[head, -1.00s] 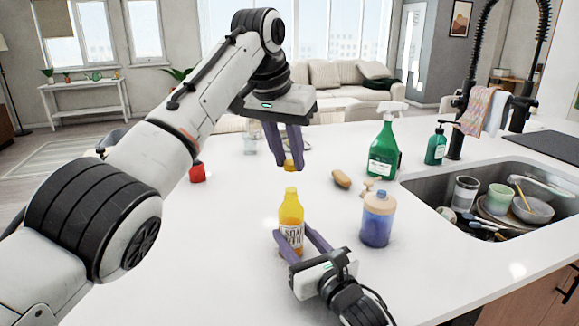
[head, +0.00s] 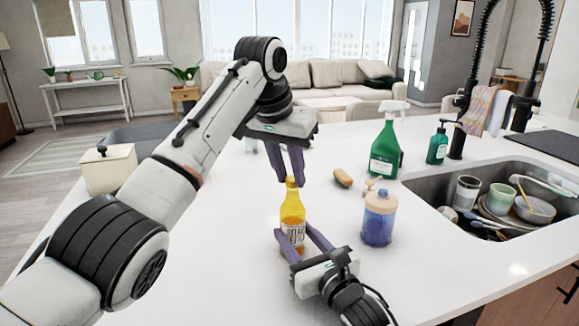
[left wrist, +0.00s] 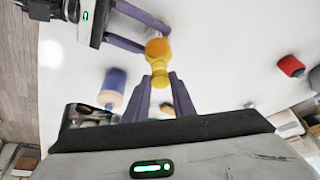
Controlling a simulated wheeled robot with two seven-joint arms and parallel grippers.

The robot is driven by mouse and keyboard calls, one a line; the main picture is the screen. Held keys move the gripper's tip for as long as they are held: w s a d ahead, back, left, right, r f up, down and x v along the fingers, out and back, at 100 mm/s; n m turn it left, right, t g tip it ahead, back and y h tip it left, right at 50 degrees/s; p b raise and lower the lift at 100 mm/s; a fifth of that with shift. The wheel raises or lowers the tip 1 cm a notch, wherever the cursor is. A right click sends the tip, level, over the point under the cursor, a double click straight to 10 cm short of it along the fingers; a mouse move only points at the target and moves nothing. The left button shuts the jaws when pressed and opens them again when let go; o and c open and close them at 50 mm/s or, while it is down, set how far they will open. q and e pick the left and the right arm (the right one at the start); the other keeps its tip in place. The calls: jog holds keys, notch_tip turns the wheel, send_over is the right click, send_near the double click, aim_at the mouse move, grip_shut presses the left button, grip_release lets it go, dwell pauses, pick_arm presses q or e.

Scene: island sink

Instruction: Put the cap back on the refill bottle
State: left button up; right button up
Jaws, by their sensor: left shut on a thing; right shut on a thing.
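The refill bottle (head: 292,222) is yellow-orange with a white label and stands upright on the counter. My right gripper (head: 292,241) is shut on its lower body from the front right. My left gripper (head: 288,181) points down from above, shut on the small yellow-orange cap (head: 291,183). The cap is right at the top of the bottle neck and in line with it; I cannot tell whether it is fully seated. In the left wrist view the cap (left wrist: 160,78) is between my left fingertips, with the bottle (left wrist: 157,48) beyond it and my right gripper's fingers around the bottle.
A blue pump bottle (head: 378,218) stands just right of the refill bottle. A sponge (head: 343,178), a green spray bottle (head: 386,150) and a green soap dispenser (head: 437,145) are further back. The sink (head: 420,187) at right holds dishes. A red object (left wrist: 291,66) shows in the left wrist view.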

pick_arm(q)
jog(key=shift+f, duration=0.25)
jog(key=shift+f, duration=0.55)
pick_arm(e)
grip_shut()
pick_arm(q)
jog(key=m, duration=0.1)
jog(key=m+h, duration=0.1)
jog(key=m+g, duration=0.1)
jog(key=m, duration=0.1)
jog(key=shift+w+a, duration=0.2)
jog(key=shift+a, duration=0.1)
jog(key=shift+m+g+h, duration=0.4)
jog(key=shift+m, duration=0.9)
jog(key=o, duration=1)
jog(key=shift+o, duration=0.4)
